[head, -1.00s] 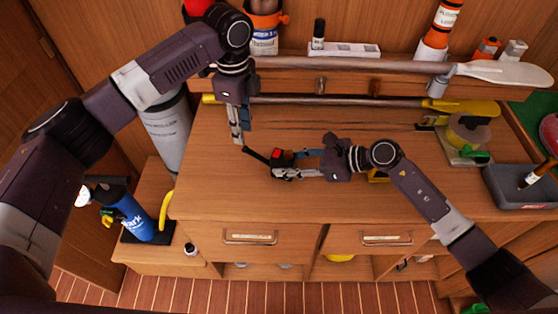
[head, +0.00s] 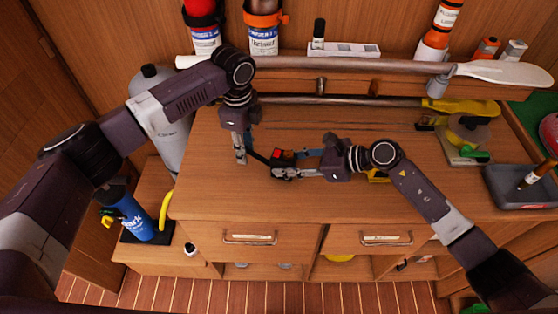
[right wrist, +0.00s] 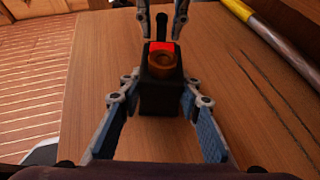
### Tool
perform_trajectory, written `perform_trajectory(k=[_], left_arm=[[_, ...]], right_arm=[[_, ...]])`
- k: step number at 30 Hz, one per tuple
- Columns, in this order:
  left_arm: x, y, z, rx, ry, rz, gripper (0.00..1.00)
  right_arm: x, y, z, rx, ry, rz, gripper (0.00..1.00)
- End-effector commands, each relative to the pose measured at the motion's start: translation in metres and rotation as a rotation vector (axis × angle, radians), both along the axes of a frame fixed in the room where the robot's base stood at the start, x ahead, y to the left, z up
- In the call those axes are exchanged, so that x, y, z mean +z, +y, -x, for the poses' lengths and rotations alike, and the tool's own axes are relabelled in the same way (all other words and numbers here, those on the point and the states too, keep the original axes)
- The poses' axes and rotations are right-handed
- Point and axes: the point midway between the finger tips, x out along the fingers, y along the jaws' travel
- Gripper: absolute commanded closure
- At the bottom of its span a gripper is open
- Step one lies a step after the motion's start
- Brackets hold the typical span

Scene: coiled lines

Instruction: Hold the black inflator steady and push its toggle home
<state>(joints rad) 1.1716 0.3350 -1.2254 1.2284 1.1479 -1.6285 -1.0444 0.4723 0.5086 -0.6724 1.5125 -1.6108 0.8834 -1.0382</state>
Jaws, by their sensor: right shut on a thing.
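The black inflator (head: 284,160), a small dark body with a red patch on top, is above the middle of the worktop. My right gripper (head: 292,173) is shut on its body. In the right wrist view the inflator (right wrist: 158,100) sits between the fingers and shows a red piece and a round orange-brown knob. A black bar, seemingly the toggle (head: 260,157), sticks out to the left. My left gripper (head: 240,157) points down at the bar's outer end. In the right wrist view its fingers (right wrist: 162,30) stand apart on either side of the bar; contact cannot be told.
A yellow-bladed paddle (head: 455,106) lies along the back of the worktop (head: 220,195). A grey tray (head: 520,190) stands at the right. A blue cylinder (head: 130,215) stands low at the left. The worktop's front left is clear.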

Motion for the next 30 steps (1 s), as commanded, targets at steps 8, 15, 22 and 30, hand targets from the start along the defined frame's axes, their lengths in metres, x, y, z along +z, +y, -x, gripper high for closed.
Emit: perform_trajectory(k=[8,15,22,30], left_arm=[[0.000,0.000,0.000,0.000,0.000,0.000,0.97],[0.002,-0.001,0.000,0.000,0.000,0.000,0.97],[0.011,-0.007,0.002,-0.001,-0.002,0.002,0.96],[0.013,-0.009,0.002,0.000,0.000,0.002,0.97]], right_arm=[[-0.001,0.000,0.001,0.002,0.003,0.001,0.88],[-0.001,0.000,0.001,0.002,0.003,0.001,0.88],[-0.001,0.000,0.001,0.001,0.002,0.001,0.88],[-0.001,0.000,0.001,0.001,0.002,0.001,0.88]])
